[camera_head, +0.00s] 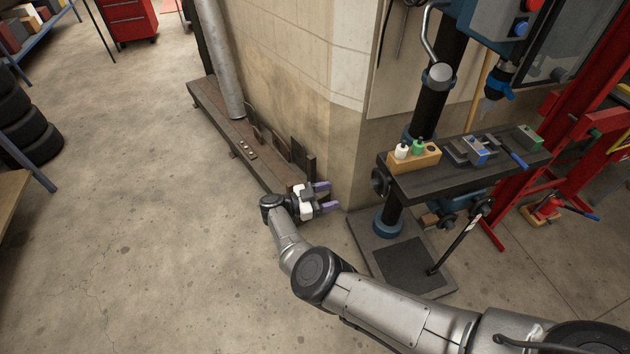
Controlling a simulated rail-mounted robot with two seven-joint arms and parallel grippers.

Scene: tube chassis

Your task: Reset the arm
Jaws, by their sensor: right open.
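My right arm (395,310) reaches in from the lower right corner over the floor. Its gripper (326,197) is open and empty, with two purple fingertips apart and pointing right. It shows in front of the wall's corner, left of the drill press. My left arm and gripper are not in view.
A drill press table (470,165) holds a wooden block with small bottles (412,155) and a vise (478,150). Its base plate (405,265) lies below. A long low beam (225,125) runs along the wall. Tires (30,130) stand at the left. The floor between is clear.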

